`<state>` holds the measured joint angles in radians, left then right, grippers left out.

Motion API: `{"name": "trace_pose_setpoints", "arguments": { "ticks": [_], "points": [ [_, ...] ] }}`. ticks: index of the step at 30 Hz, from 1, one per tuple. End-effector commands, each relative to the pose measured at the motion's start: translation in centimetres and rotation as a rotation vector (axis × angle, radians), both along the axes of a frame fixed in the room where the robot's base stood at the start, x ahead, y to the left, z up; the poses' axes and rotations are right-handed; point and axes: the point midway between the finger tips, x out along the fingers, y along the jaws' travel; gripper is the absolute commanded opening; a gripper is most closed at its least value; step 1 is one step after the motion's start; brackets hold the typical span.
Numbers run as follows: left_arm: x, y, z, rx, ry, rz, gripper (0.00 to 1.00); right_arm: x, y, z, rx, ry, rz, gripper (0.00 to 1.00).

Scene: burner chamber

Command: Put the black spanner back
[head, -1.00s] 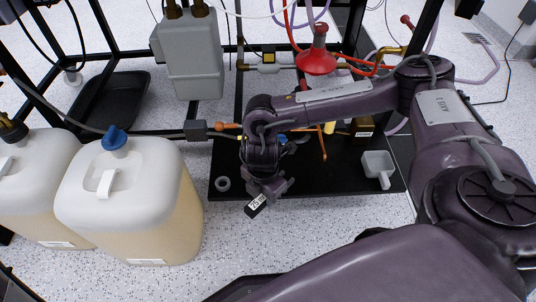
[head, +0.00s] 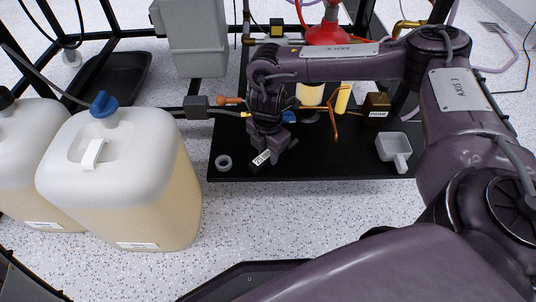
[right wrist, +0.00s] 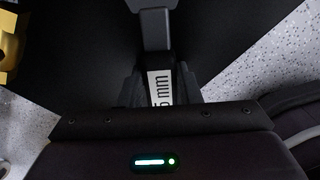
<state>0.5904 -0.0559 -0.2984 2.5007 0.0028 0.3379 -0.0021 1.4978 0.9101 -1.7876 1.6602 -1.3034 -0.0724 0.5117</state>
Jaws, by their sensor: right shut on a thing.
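The black spanner (head: 259,163) shows mostly as a dark end with a white label, at the front edge of the black board (head: 330,167). In the right wrist view the spanner (right wrist: 155,35) runs away from the fingers, its label partly readable as "mm". My right gripper (head: 270,150) is shut on the spanner, with the fingers on both sides of the label. The gripper hides part of the spanner in the head view. I cannot tell whether the spanner touches the board. My left gripper is not in view.
A grey ring (head: 223,162) lies just left of the spanner. Large white canisters (head: 125,165) stand at the left. An orange-handled valve (head: 229,100) is close behind left.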

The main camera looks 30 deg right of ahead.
Motion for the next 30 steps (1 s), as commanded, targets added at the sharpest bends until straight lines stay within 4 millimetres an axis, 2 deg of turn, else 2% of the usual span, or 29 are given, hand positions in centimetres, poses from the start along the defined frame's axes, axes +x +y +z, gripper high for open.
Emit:
{"name": "trace_pose_setpoints", "arguments": {
  "ticks": [7, 8, 12, 23, 30],
  "points": [
    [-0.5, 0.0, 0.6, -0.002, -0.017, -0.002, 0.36, 0.0, 0.0, 0.0, 0.0, 0.001, 0.0, 0.0],
    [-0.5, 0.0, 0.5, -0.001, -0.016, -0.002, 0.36, 0.0, 0.0, -0.1, 0.0, 0.001, 0.0, 0.33],
    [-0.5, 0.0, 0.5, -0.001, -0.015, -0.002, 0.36, 0.0, 0.0, -0.1, 0.0, 0.001, 0.0, 0.51],
    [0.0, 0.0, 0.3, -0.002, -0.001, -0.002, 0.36, 0.0, 0.0, 0.3, -0.001, -0.001, 0.0, 0.52],
    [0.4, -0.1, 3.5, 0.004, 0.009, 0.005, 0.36, 0.0, 0.1, 5.1, 0.0, -0.001, 0.0, 0.52]
  ]
}}
